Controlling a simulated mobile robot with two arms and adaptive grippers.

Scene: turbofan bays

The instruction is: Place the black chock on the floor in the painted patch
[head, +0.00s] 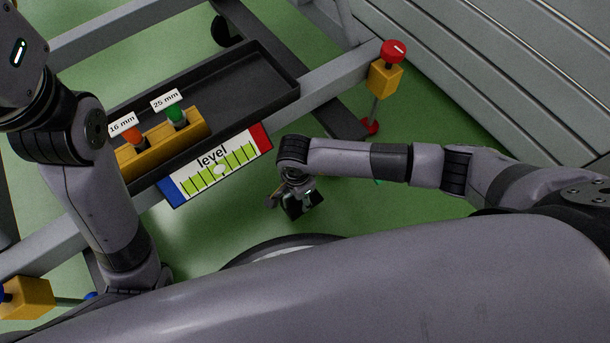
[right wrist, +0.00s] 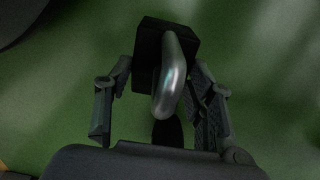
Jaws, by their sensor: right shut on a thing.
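The black chock (right wrist: 153,40) shows in the right wrist view as a dark block with a rounded grey metal handle (right wrist: 172,75). My right gripper (right wrist: 162,72) is shut on the chock, with one finger on each side of the handle. In the head view the right gripper (head: 289,192) points down over the green floor, and the chock (head: 303,205) hangs at its tip, partly hidden. Its height above the floor is hard to tell. My left arm shows at the left, but its gripper is out of view. I see no painted patch in either view.
A grey stand frame (head: 335,82) carries a black tray (head: 285,78), a yellow holder (head: 160,143) with labelled pieces, and a level scale (head: 217,166). A red-knobbed yellow block (head: 385,78) sits at its corner. Grey slatted panels (head: 500,70) stand at right. Green floor (head: 225,225) lies open around the chock.

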